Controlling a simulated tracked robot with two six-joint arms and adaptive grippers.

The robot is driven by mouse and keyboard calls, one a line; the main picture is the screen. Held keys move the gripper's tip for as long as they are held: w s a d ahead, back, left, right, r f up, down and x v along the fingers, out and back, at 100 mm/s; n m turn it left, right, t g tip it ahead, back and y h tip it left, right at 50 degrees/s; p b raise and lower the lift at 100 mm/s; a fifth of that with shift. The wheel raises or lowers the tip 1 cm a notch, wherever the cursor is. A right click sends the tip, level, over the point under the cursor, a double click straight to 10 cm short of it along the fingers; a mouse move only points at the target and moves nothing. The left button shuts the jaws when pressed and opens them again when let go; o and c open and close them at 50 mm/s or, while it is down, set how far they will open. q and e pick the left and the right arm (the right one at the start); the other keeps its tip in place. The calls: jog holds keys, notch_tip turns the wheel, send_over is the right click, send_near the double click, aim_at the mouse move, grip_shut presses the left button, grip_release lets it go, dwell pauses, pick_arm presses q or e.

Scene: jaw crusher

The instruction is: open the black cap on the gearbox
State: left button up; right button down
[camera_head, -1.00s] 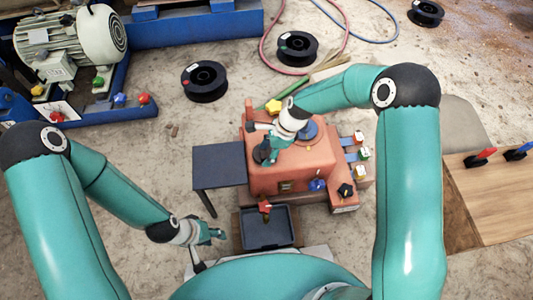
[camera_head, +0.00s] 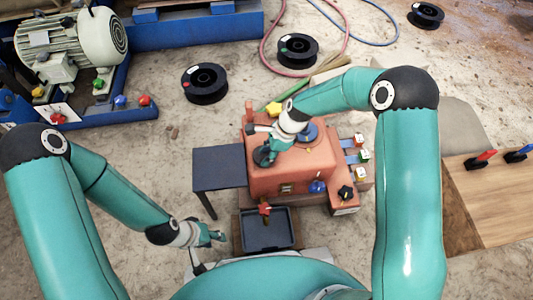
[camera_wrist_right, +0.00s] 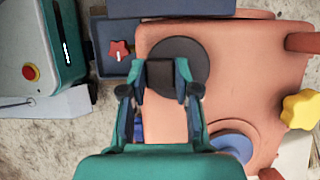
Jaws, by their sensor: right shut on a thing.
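The gearbox (camera_head: 310,175) is an orange-red box in the middle of the head view. The round black cap (camera_head: 262,155) sits on its top at the left, partly hidden by my right gripper (camera_head: 270,153). In the right wrist view the black cap (camera_wrist_right: 178,52) shows as a dark disc with a raised dark grip (camera_wrist_right: 160,74). My right gripper (camera_wrist_right: 160,82) is shut on that raised grip, a finger on each side. My left gripper (camera_head: 219,235) is left of the black tray, away from the gearbox; its fingers are too small to read.
A dark side table (camera_head: 219,166) stands left of the gearbox. A black tray (camera_head: 268,241) and a red knob (camera_head: 265,209) are in front. A yellow knob (camera_head: 273,108), a blue disc (camera_head: 308,132) and several coloured knobs surround the top. A wooden table (camera_head: 490,205) stands at right.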

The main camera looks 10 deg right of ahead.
aim_at(260, 154)
jog(key=shift+w+r+g+p, duration=0.45)
jog(key=shift+r+g+p, duration=0.3)
jog(key=shift+p, duration=0.9)
jog(key=shift+w+g+p, duration=0.15)
jog(key=shift+g+p, duration=0.2)
jog(key=shift+w+m+g, duration=0.25)
jog(key=shift+m+g, duration=0.15)
jog(key=shift+g, duration=0.2)
jog(key=shift+w+r+g+b, duration=0.15)
jog(key=shift+w+g+b, duration=0.2)
jog(key=shift+g+b, duration=0.35)
jog(key=b, duration=0.1)
jog(key=w+g+b, duration=0.1)
jog(key=b, duration=0.1)
jog(key=shift+r+m, duration=0.2)
jog(key=shift+m, duration=0.1)
jog(key=shift+r+g+b, duration=0.2)
jog(key=shift+g+b, duration=0.2)
jog(key=shift+b, duration=0.1)
jog(key=shift+w+r, duration=0.1)
